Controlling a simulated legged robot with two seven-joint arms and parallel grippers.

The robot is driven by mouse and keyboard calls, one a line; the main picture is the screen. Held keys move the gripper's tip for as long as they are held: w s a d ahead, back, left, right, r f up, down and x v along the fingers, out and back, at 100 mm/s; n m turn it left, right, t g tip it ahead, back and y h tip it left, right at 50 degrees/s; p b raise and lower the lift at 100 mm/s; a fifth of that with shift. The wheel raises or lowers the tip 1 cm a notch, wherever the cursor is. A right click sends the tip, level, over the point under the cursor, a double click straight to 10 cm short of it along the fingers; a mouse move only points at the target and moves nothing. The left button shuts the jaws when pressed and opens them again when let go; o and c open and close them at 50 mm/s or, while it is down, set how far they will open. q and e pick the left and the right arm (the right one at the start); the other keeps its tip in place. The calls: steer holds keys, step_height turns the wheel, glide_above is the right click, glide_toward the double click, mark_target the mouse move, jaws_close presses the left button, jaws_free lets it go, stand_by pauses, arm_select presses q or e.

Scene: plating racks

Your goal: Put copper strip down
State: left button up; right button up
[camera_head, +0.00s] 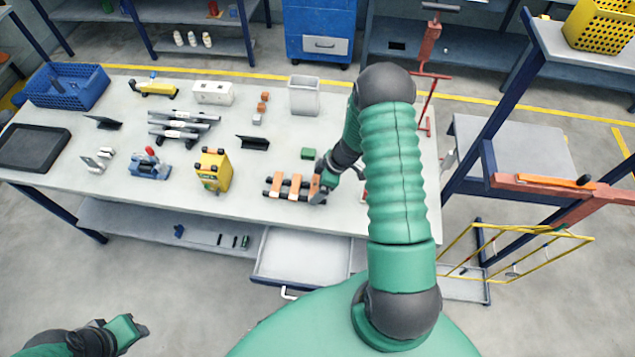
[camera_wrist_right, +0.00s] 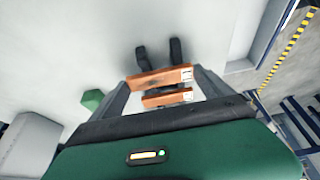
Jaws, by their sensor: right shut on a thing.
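Copper strips (camera_head: 296,184) lie side by side across a dark rack with parallel rails on the table, in front of me. My right gripper (camera_head: 319,190) is at the rack's right end, shut on a copper strip (camera_head: 314,187) that is low over the rails. In the right wrist view, two copper strips (camera_wrist_right: 160,78) with pale end labels show near the fingers (camera_wrist_right: 166,90), and dark rails (camera_wrist_right: 176,50) stick out beyond them. I cannot tell whether the held strip touches the rails. My left gripper (camera_head: 132,330) hangs at the lower left, away from the table; its jaws are unclear.
A green block (camera_head: 308,153) lies just behind the rack. A yellow device (camera_head: 213,170) stands to the left, and a black angled holder (camera_head: 253,142) and a pale bin (camera_head: 304,95) stand behind. An open drawer (camera_head: 300,255) is below the table's front edge.

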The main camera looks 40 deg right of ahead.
steer(key=shift+f, duration=0.1)
steer(key=shift+f, duration=0.1)
steer(key=o, duration=1.5)
steer(key=shift+c, duration=0.2)
steer(key=shift+f+b, duration=0.1)
steer(key=shift+b, duration=0.2)
